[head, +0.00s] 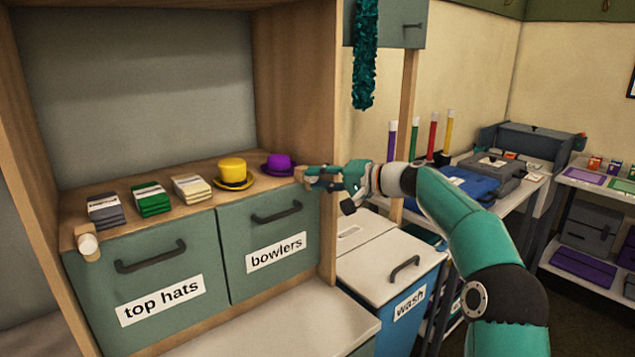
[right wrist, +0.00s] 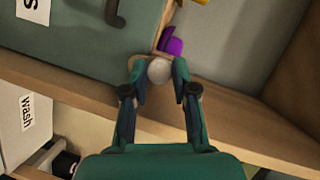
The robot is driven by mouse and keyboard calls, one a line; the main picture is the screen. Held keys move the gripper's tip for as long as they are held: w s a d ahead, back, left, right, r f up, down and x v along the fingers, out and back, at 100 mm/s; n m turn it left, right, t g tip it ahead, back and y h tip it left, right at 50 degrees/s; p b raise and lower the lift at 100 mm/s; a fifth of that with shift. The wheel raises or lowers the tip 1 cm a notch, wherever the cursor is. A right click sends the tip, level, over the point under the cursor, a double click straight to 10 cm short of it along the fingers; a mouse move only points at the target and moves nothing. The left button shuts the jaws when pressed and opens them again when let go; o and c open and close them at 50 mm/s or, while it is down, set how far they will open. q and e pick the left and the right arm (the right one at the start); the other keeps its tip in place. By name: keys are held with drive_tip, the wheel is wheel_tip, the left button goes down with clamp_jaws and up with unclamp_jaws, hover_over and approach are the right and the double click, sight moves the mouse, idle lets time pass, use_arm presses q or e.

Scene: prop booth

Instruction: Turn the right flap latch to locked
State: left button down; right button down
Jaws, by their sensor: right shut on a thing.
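The right flap latch is at the upper right corner of the flap marked "bowlers" (head: 268,245). In the head view my right gripper (head: 312,178) covers most of it, and only a bit of wood (head: 299,174) shows by the fingertips. In the right wrist view its pale round knob (right wrist: 159,70) sits between the two fingers of my right gripper (right wrist: 160,80), which is shut on it. How far the latch is turned is hidden. The bowlers flap is up and closed. My left gripper is not in view.
The flap marked "top hats" (head: 160,290) is closed, with a pale-knobbed latch (head: 88,245) at its left corner. A yellow hat (head: 233,172) and a purple bowler (head: 278,163) stand on the shelf, near banded stacks. A wash bin (head: 405,305) stands below my right arm.

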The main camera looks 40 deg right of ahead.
drive_tip(key=shift+d+f+m+y+b, duration=0.15)
drive_tip(key=shift+m+y, duration=0.1)
drive_tip(key=shift+m, duration=0.2)
drive_tip(key=shift+f+m+y+b, duration=0.15)
drive_tip(key=shift+m+y, duration=0.1)
drive_tip(key=shift+m, duration=0.2)
drive_tip(key=c, duration=0.9)
unclamp_jaws()
drive_tip(key=shift+t, duration=0.3)
drive_tip(key=shift+r, duration=0.1)
drive_tip(key=v, duration=1.2)
